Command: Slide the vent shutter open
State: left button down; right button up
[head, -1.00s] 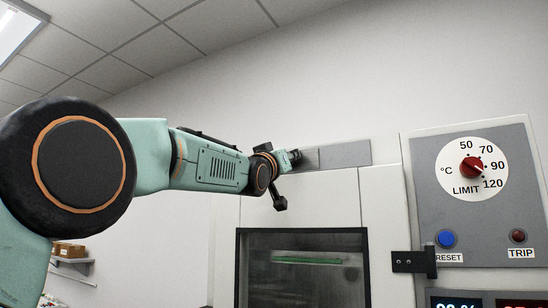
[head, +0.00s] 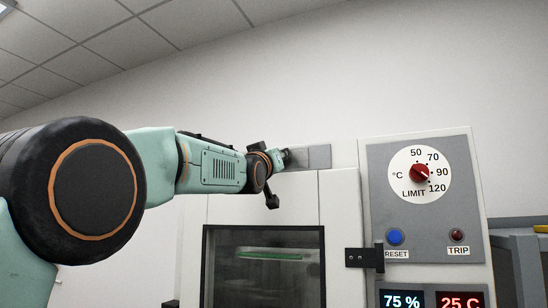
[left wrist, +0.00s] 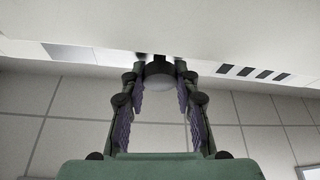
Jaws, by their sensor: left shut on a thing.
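The vent shutter is on a grey plate (head: 319,156) high on the front of a white cabinet, above its window. My left gripper (head: 286,156) is at the left part of this plate and covers some of it. Several dark vent slots (left wrist: 250,72) show to the right of the knob there. A bare grey strip (left wrist: 70,53) shows to the left. My right gripper is not in view.
A control panel (head: 379,212) with a red limit dial (head: 419,174), a blue reset button (head: 395,237) and a red trip lamp (head: 457,235) stands right of the plate. Below are lit displays (head: 402,301). A black latch (head: 364,257) juts out beside the window (head: 263,270).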

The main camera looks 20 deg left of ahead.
pick_arm(q)
jog(key=shift+d, duration=0.15)
jog(key=c, duration=1.3)
grip_release()
jog(key=o, duration=0.3)
jog(key=shift+w+d, duration=0.1)
jog(key=shift+d, duration=0.15)
jog(key=shift+s+a+f, duration=0.15)
jog(key=shift+s+a, duration=0.15)
jog(key=shift+a, duration=0.05)
jog(key=v, duration=0.7)
jog(key=shift+d, duration=0.25)
jog(key=shift+a, duration=0.15)
